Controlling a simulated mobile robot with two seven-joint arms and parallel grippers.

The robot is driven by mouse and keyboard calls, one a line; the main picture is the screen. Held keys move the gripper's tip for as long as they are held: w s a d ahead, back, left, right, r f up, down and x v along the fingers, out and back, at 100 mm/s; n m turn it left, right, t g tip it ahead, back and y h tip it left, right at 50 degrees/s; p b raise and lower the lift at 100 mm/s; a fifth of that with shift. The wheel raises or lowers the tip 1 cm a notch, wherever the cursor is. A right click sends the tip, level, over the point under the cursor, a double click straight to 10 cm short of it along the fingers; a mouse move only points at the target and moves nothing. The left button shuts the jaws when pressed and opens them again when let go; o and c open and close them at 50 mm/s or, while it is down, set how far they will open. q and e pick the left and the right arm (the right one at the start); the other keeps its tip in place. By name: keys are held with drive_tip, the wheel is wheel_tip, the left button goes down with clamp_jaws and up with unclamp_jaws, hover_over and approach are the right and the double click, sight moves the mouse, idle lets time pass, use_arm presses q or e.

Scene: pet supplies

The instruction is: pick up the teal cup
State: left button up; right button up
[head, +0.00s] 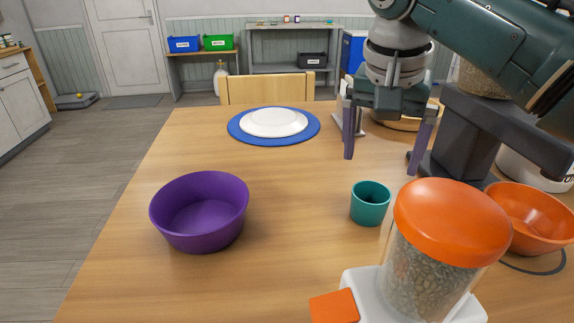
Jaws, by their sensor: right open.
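The small teal cup (369,205) stands upright on the wooden table, right of the middle of the head view. My right gripper (382,157) hangs over the table from the upper right, with its two purple fingers spread apart and nothing between them. In the picture it is above and beyond the cup, and it does not appear to touch it. How high the fingertips are above the table is hard to tell. My left gripper is not in view.
An orange-lidded dispenser (445,240) stands close to the cup at the front right. An orange bowl (535,218) and a dark grey stand (462,140) are on the right. A purple bowl (200,212) is at left; a white plate (273,122) lies on a blue mat (240,133). Table between is clear.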

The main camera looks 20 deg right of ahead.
approach(371, 195)
drive_tip(key=f, duration=0.1)
drive_tip(key=s+f, duration=0.1)
drive_tip(key=b, duration=0.1)
drive_tip(key=shift+s+a+f, duration=0.15)
drive_tip(key=shift+a+f, duration=0.1)
drive_tip(key=shift+f, duration=0.15)
drive_tip(key=b+x, duration=0.1)
drive_tip(key=x, duration=0.4)
drive_tip(key=shift+a+b, duration=0.15)
drive_tip(key=shift+b, duration=0.15)
drive_tip(key=shift+r, duration=0.1)
drive_tip(key=shift+c, duration=0.2)
drive_tip(key=c, duration=1.2)
